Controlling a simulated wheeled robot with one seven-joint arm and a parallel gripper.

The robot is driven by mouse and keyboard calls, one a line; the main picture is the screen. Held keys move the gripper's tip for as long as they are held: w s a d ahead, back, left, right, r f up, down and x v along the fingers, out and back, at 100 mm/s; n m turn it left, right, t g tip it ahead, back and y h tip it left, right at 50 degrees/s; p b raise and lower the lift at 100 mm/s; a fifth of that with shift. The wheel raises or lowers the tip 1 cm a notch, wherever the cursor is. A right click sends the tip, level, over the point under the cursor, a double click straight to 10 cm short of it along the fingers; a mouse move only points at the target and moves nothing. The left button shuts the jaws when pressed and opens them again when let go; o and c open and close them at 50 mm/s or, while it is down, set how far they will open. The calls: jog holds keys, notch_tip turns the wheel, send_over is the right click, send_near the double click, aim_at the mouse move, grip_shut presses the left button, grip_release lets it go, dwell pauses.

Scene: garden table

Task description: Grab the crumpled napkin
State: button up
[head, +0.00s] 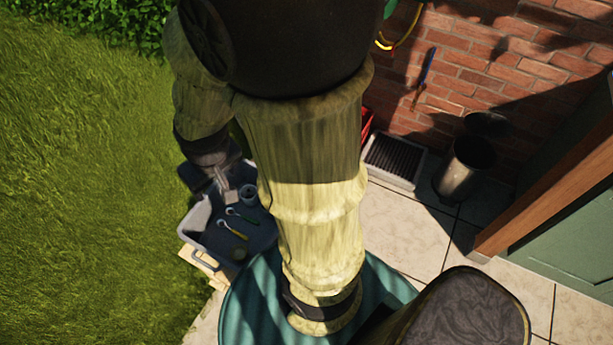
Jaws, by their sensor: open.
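My gripper (226,191) is open, over the far end of a grey plastic tub (193,222). I see nothing held in it, though its fingertips are small and partly dark. In the tub are a small grey cup (249,194) and two utensils, one with a yellow handle (232,231) and one with a green tip (238,214). A small dull roundish thing (239,254) lies near the tub's front; I cannot tell what it is. I cannot make out a crumpled napkin. My arm hides the middle of the view and the tub's right side.
A striped teal round tabletop (245,300) is at the bottom, largely behind my arm. A metal bin (466,168) and a grated tray (394,160) stand by the brick wall (480,60). Paving (405,225) lies right, grass (80,180) left.

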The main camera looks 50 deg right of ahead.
jog(key=w+d+f+t+h+b, duration=0.1)
jog(key=w+d+f+b, duration=0.3)
jog(key=d+f, duration=0.35)
jog(key=w+d+f+t+b, duration=0.2)
jog(key=w+d+f+b, duration=0.15)
jog(key=d+f, duration=0.35)
jog(key=w+d+f+t+h+b, duration=0.1)
jog(key=w+d+f+b, duration=0.35)
jog(key=d, duration=0.35)
jog(key=s+d+f+n+t+y+b, duration=0.1)
jog(key=s+d+f+t+b, duration=0.2)
jog(key=d+f+b, duration=0.7)
jog(key=s+d+f+t+y+b, duration=0.1)
jog(key=s+d+f+t+b, duration=0.2)
jog(key=s+f, duration=0.4)
jog(key=s+d+f+t+y+b, duration=0.1)
jog(key=s+d+f+t+b, duration=0.2)
jog(key=s+f, duration=0.4)
notch_tip(320, 180, down, 2)
jog(key=shift+s+d+f+y+b, duration=0.25)
jog(key=shift+d+y+b, duration=0.1)
jog(key=shift+b, duration=0.3)
jog(key=w+b, duration=0.1)
jog(key=w, duration=0.3)
jog(key=w+f, duration=0.1)
jog(key=w, duration=0.3)
jog(key=w+a+f+b, duration=0.1)
jog(key=w, duration=0.3)
jog(key=shift+w+b, duration=0.1)
jog(key=shift+b, duration=0.2)
